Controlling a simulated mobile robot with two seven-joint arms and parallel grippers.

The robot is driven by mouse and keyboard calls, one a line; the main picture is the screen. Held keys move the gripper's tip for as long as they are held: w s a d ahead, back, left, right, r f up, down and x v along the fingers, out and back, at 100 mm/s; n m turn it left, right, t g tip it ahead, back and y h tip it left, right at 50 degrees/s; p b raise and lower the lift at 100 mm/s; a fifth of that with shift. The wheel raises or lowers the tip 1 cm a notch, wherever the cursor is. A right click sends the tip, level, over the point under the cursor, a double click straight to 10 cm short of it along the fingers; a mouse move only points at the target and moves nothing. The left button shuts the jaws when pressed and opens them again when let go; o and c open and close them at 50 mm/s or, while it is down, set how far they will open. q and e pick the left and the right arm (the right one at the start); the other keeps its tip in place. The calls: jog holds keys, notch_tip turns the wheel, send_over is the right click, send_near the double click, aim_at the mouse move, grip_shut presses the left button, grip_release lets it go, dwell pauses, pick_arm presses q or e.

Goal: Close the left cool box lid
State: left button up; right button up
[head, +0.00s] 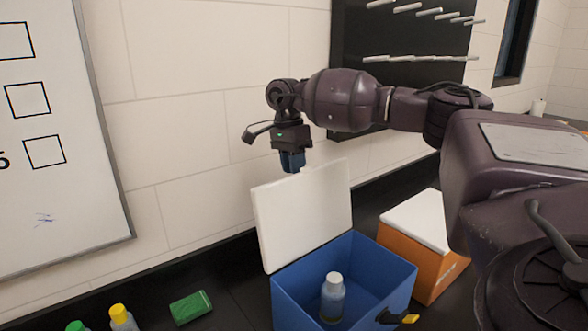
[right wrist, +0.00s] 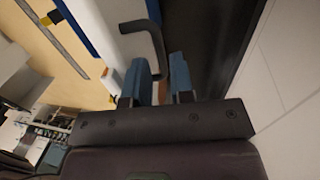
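The left cool box (head: 345,268) is blue and stands open on the dark counter, with a capped bottle (head: 333,298) upright inside. Its white lid (head: 303,215) is tilted up and back on the wall side. My right gripper (head: 292,161) is at the lid's upper edge, on the wall side, fingers pointing down. In the right wrist view its two blue fingers (right wrist: 157,82) stand apart with nothing clearly held. The white lid (right wrist: 122,50) shows beyond them. I cannot tell whether the fingers touch it. My left gripper is not in view.
An orange cool box (head: 408,262) with a shut white lid stands just right of the blue one. A green block (head: 191,307) and bottles with green and yellow caps (head: 121,318) are at the left. The tiled wall is close behind.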

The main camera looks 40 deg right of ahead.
jog(key=shift+s+f, duration=0.15)
jog(key=shift+f, duration=0.6)
grip_shut()
jog(key=shift+s+r, duration=0.1)
jog(key=shift+s, duration=0.05)
